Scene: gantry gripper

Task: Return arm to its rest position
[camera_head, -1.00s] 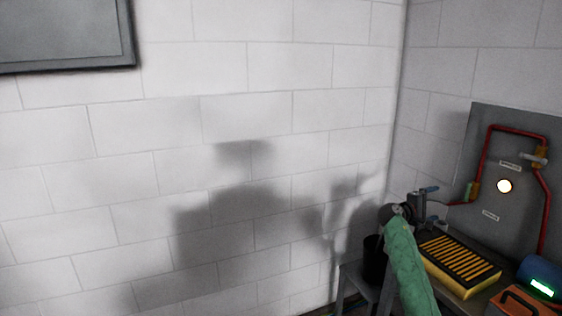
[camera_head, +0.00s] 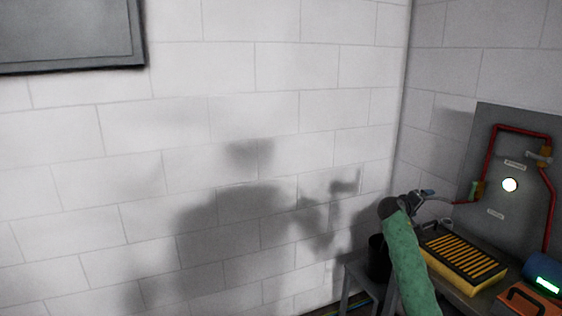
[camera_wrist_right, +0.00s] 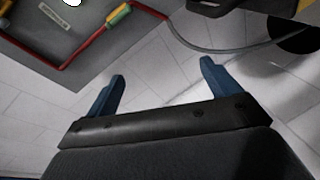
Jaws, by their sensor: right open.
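My right arm (camera_head: 411,268), in a green sleeve, rises from the lower right of the head view. My right gripper (camera_head: 428,193) is at its top, small and partly hidden by the wrist, in front of the wall corner. In the right wrist view the right gripper (camera_wrist_right: 162,88) shows two blue fingers spread well apart with nothing between them. Wall blocks and a thin grey hose show beyond the fingers. My left arm and gripper are not in view.
A grey panel with a red pipe (camera_head: 490,155) and a round light (camera_head: 509,185) stands at the right. A yellow and black slatted box (camera_head: 462,262) lies on the bench below. The left is bare wall under a dark framed board (camera_head: 70,35).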

